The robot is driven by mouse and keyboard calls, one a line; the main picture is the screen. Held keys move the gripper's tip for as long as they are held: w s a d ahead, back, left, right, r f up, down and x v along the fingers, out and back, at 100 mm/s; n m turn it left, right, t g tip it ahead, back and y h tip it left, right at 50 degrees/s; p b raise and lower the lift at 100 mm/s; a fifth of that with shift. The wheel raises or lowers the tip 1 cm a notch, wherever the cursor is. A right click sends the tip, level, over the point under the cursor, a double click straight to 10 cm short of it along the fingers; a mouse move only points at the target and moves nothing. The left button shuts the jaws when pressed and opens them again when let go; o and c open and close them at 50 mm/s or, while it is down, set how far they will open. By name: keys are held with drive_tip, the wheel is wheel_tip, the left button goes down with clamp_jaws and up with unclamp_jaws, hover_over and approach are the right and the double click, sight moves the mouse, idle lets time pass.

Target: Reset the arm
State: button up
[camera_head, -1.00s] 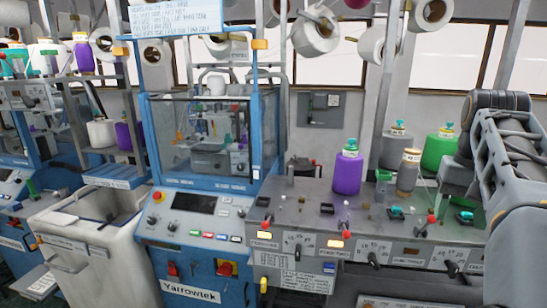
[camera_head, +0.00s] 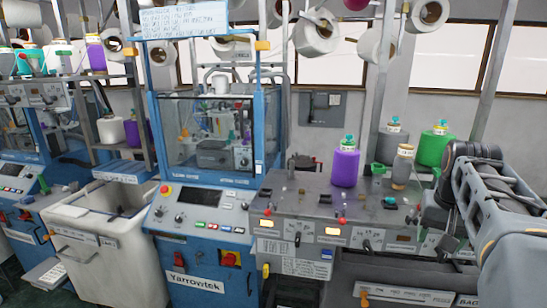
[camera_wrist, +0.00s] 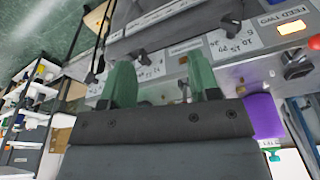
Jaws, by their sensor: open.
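My gripper (camera_wrist: 161,78) shows in the wrist view as two green fingers standing apart with nothing between them. Beyond them is the grey front of the feed bench, with white label cards and switches. A purple yarn cone (camera_wrist: 263,117) is to the right of the fingers, apart from them. In the head view my arm (camera_head: 480,190) is folded at the right edge, in front of the right part of the feed bench (camera_head: 290,208).
The blue knitting machine (camera_head: 205,235) stands left of the bench, with a pale bin (camera_head: 100,255) beside it. Purple (camera_head: 345,167), grey (camera_head: 402,170) and green (camera_head: 433,150) cones stand on the bench. The wrist view shows shelves (camera_wrist: 25,100) and green floor (camera_wrist: 45,35) at left.

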drive_tip(key=s+a+f+n+t, duration=0.1)
drive_tip(key=s+a+f+n, duration=0.1)
drive_tip(key=s+a+f, duration=0.2)
drive_tip(key=s+a+f+n+t+y, duration=0.1)
drive_tip(key=s+a+f+n, duration=0.2)
drive_tip(key=a+f, duration=0.7)
drive_tip(key=shift+s+a+f+n, duration=0.35)
drive_tip(key=shift+s+a, duration=0.25)
drive_tip(key=shift+a, duration=1.1)
